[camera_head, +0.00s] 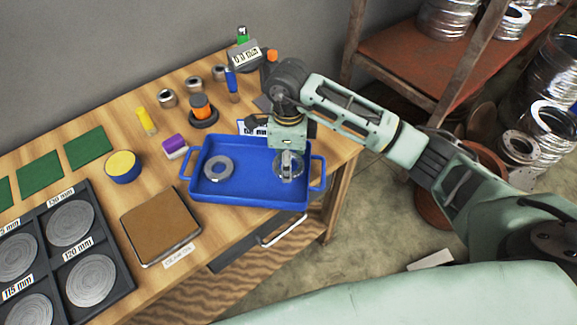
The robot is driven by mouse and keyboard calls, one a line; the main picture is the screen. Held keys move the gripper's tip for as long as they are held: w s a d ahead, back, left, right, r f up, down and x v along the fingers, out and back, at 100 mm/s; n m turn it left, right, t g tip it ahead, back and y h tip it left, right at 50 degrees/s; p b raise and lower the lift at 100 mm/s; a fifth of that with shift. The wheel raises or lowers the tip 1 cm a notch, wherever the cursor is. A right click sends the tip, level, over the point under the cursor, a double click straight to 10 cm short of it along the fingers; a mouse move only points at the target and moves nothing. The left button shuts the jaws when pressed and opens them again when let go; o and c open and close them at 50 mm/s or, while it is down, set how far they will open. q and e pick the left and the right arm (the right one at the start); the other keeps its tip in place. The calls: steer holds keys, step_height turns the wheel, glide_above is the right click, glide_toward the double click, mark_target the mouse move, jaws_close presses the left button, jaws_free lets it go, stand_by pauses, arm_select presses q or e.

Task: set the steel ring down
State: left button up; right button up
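A flat steel ring (218,169) lies in the left half of the blue tray (235,193). A second steel ring (278,168) shows in the tray's right half, partly hidden behind my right gripper (288,178). The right gripper points down over this second ring, with its fingertips overlapping it. I cannot tell whether the fingers grip it, or whether it rests on the tray floor or is just above it. My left gripper is not in view.
A brown square pad (160,222) and a dark rack (90,255) of round discs lie left of the tray. A purple-and-white block (175,147), a yellow-topped round container (123,166) and an orange-and-black object (201,110) stand nearby. A rusty shelf (420,60) is at the right.

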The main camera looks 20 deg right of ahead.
step_height(320, 180, down, 3)
steer(key=shift+f+p, duration=0.15)
steer(key=shift+p, duration=0.4)
steer(key=shift+f, duration=0.3)
steer(key=o, duration=1.1)
steer(key=shift+f, duration=0.1)
steer(key=o, duration=0.4)
steer(key=shift+c, duration=0.2)
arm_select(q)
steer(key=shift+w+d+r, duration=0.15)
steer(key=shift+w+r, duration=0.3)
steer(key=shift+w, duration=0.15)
arm_select(e)
steer(key=shift+o, duration=0.3)
